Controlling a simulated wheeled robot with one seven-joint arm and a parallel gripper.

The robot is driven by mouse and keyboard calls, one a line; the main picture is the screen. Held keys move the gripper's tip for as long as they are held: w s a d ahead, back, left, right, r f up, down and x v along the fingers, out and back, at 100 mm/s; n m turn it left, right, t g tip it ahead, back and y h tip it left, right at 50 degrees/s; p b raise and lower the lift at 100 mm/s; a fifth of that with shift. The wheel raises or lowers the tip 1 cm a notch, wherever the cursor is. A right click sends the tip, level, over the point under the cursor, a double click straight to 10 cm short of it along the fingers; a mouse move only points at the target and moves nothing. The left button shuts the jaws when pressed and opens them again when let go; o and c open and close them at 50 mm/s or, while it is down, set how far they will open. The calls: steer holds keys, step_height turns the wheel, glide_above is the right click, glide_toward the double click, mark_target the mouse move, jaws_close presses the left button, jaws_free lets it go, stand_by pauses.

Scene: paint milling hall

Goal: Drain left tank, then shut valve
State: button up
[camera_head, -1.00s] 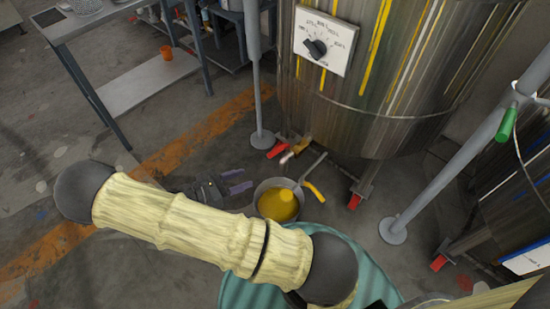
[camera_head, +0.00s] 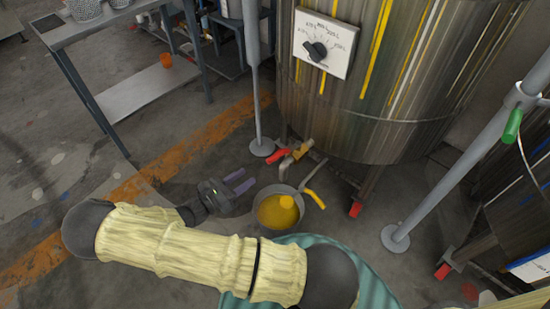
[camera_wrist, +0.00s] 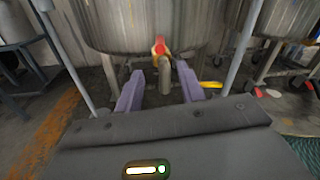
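The left tank (camera_head: 370,100) is a large steel drum with yellow paint streaks and a dial plate. At its base a grey outlet pipe (camera_head: 289,163) with a brass fitting and red valve handle (camera_head: 278,155) sticks out; the handle also shows in the wrist view (camera_wrist: 161,47). Below it stands a grey bucket (camera_head: 258,197) with yellow paint and a yellow-gripped handle. I cannot make out a stream. My gripper (camera_head: 247,178) is low over the floor, left of the bucket. Its purple fingers are apart and empty, pointing toward the outlet in the wrist view (camera_wrist: 160,70).
A second tank (camera_head: 520,220) stands at the right edge. Grey posts (camera_head: 252,80) and (camera_head: 455,165) stand at either side of the left tank. Tank legs with red feet (camera_head: 355,209) reach the floor. A metal table (camera_head: 100,30) is at upper left. The left floor is open.

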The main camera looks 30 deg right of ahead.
mark_target(282, 153)
steer(key=b+x, duration=0.2)
steer(key=x, duration=1.1)
steer(key=shift+d+b, duration=0.15)
steer(key=shift+b, duration=0.25)
jaws_close()
